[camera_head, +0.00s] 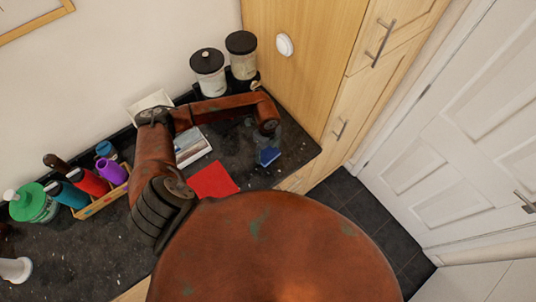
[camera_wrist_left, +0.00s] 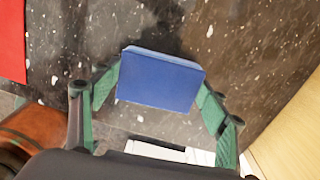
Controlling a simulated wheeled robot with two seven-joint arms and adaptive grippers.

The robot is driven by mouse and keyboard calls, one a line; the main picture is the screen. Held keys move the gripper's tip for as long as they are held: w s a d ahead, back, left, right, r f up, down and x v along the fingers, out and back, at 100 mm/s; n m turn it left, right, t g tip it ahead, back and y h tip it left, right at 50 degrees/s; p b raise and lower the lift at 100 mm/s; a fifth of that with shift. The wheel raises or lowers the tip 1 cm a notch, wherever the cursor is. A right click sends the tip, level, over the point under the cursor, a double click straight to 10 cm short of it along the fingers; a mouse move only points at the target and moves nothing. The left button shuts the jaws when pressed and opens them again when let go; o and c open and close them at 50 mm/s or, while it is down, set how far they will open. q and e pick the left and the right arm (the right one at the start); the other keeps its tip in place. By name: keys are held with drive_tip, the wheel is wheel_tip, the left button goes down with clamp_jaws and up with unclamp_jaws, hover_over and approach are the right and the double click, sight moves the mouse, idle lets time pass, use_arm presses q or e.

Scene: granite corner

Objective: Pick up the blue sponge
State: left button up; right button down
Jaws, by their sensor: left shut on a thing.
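The blue sponge (camera_head: 269,156) is near the right end of the dark speckled counter in the head view. It also shows in the wrist view as a blue block (camera_wrist_left: 160,80) between the two green finger pads. My left gripper (camera_head: 266,147) is shut on the sponge, with one finger on each side of it. The fingers are small and partly hidden by the arm in the head view. I cannot tell whether the sponge touches the counter or is just above it. My right gripper is not in view.
A red cloth or sheet (camera_head: 213,181) lies left of the sponge. Two black-lidded jars (camera_head: 208,72) (camera_head: 242,56) stand at the back by the wooden cabinet (camera_head: 300,50). Several bottles stand in a wooden caddy (camera_head: 103,200) at left. The counter ends right of the sponge.

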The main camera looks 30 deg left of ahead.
use_arm(q)
drive_tip(key=shift+r, duration=0.3)
wheel_tip(320, 180, up, 2)
drive_tip(key=shift+w+r+b, duration=0.1)
drive_tip(key=shift+r+b, duration=0.05)
drive_tip(key=shift+b, duration=0.65)
drive_tip(key=s+d+r+b, duration=0.3)
drive_tip(key=s+d+r, duration=0.5)
drive_tip(key=d+r, duration=0.2)
drive_tip(key=shift+s+d, duration=0.35)
drive_tip(key=shift+d, duration=0.25)
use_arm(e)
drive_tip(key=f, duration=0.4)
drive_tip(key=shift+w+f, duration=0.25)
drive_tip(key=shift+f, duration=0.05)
use_arm(q)
drive_tip(key=o, duration=0.4)
drive_tip(key=c, duration=0.5)
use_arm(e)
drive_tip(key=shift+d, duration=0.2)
